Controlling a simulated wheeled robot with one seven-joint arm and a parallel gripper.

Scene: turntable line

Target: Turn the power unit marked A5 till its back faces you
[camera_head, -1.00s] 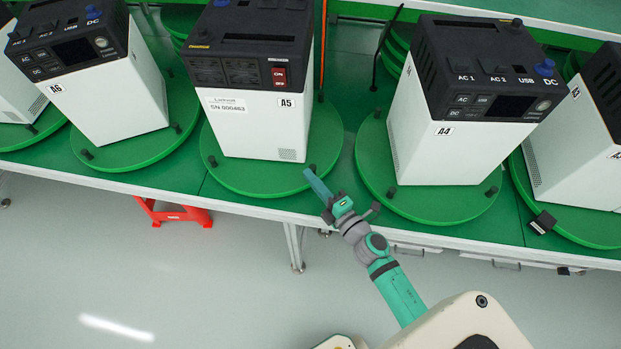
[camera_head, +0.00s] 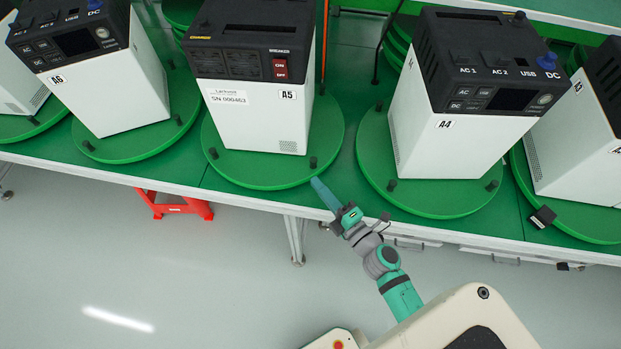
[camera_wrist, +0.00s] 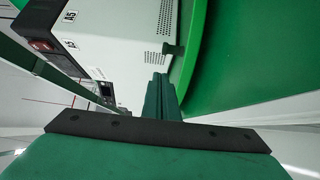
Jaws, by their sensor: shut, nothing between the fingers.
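The power unit A5 (camera_head: 250,118) is a white box with a black top, upright on a round green turntable (camera_head: 262,177). Its face with sockets, a red ON/OFF switch and a serial-number label is turned towards me, nearly square on. A black peg (camera_head: 313,162) stands at the turntable's front right, by the unit's corner. My gripper (camera_head: 316,184) is shut and empty, its tip at the turntable's front rim, just short of that peg. In the wrist view the shut fingers (camera_wrist: 161,95) point towards the peg (camera_wrist: 172,49); contact cannot be told.
Unit A4 (camera_head: 440,150) stands on its own turntable to the right, and unit A6 (camera_head: 120,105) to the left; both show display panels towards me. A red stool (camera_head: 174,205) is under the table. The floor in front is clear.

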